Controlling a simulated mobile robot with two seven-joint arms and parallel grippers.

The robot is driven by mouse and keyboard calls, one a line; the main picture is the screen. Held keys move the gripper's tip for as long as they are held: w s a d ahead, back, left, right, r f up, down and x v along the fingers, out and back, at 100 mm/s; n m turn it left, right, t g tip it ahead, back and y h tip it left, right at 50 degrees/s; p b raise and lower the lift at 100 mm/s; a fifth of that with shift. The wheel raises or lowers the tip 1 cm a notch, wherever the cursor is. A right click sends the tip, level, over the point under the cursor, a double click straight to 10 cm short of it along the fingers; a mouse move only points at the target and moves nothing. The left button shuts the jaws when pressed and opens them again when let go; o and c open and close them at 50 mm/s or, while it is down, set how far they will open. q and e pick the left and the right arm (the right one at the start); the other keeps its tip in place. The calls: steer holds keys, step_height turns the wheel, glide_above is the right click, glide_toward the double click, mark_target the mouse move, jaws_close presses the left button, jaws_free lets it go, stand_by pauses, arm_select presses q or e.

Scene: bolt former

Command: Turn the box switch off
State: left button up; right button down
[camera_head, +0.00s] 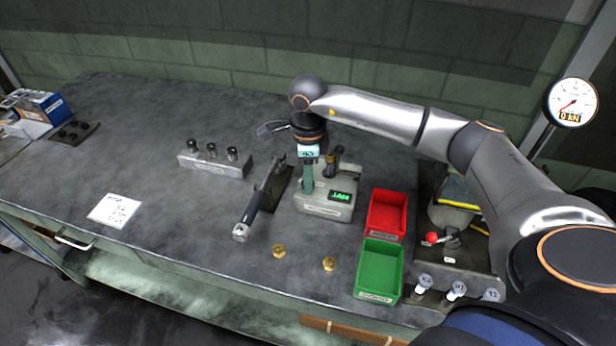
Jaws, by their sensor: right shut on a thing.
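A grey box (324,211) with a small lit green display (340,196) stands near the middle of the bench. My right gripper (307,188) reaches down from above onto the left part of its top, left of the display. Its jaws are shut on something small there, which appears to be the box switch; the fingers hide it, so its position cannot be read. A dark and brass fitting (334,157) rises at the back of the box. My left gripper is not in view.
A lever tool (262,197) lies close left of the box, with a metal block (214,165) holding dark pegs beyond. Red (387,215) and green (379,270) bins stand to the right. Two brass nuts (279,251) lie in front. A red-knobbed device (432,238) sits further right.

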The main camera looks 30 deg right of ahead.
steer(key=m, duration=0.3)
steer(key=shift+m, duration=2.3)
steer(key=c, duration=0.5)
jaws_free()
steer(key=shift+r, duration=0.1)
step_height(320, 180, up, 12)
steer(key=shift+r+b, duration=0.2)
steer(key=shift+b, duration=0.65)
steer(key=shift+s, duration=0.1)
